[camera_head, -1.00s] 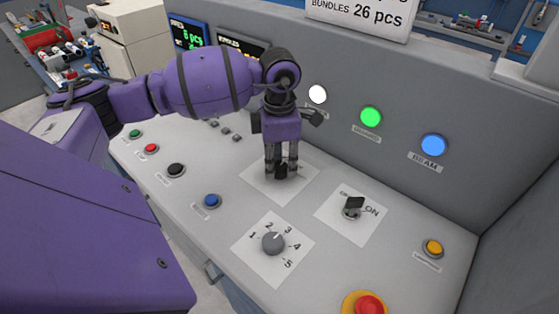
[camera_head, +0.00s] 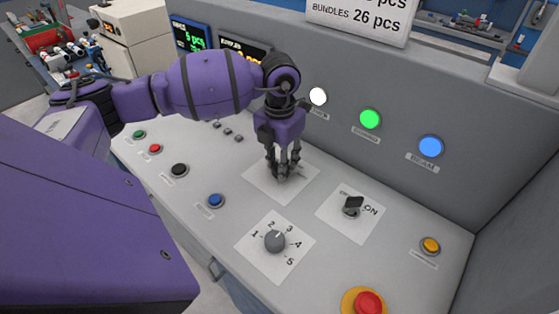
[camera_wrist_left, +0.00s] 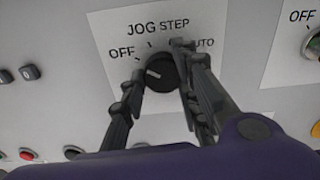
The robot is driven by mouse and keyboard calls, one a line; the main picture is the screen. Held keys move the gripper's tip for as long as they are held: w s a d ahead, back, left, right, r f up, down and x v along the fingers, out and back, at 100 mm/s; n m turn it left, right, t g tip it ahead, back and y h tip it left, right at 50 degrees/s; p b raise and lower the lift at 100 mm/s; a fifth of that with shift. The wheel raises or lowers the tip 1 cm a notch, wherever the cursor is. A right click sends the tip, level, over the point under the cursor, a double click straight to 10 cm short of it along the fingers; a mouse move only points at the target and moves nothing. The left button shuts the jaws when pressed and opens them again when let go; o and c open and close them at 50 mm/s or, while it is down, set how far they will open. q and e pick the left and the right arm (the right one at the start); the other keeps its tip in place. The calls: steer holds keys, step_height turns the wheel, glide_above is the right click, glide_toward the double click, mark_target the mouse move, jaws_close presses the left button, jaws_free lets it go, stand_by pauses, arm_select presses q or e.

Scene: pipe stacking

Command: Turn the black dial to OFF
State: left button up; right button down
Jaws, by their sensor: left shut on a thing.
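The black dial (camera_wrist_left: 160,74) sits on a white plate marked OFF, JOG, STEP and AUTO in the left wrist view. Its white mark points left, toward the OFF side; I cannot tell whether it lines up exactly with OFF. My left gripper (camera_head: 283,174) points down over the dial's plate (camera_head: 256,182) and is shut on the dial, with fingers on both sides of it. In the head view the fingers mostly hide the dial. My right gripper is not in view.
A grey numbered knob (camera_head: 275,241) and an OFF/ON switch (camera_head: 352,206) are nearby. A blue button (camera_head: 215,200), a yellow button (camera_head: 430,245) and a red button (camera_head: 368,302) stand on the panel. The upright wall with lit lamps (camera_head: 369,119) rises behind.

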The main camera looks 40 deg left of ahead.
arm_select(q)
steer(key=shift+w+a+r+n, duration=0.2)
steer(key=shift+a+r+n, duration=0.05)
steer(key=shift+n, duration=0.25)
steer(key=o, duration=1)
steer(key=shift+o, duration=0.2)
steer(key=shift+s+f, duration=0.1)
step_height(320, 180, up, 12)
steer(key=shift+s+f, duration=0.1)
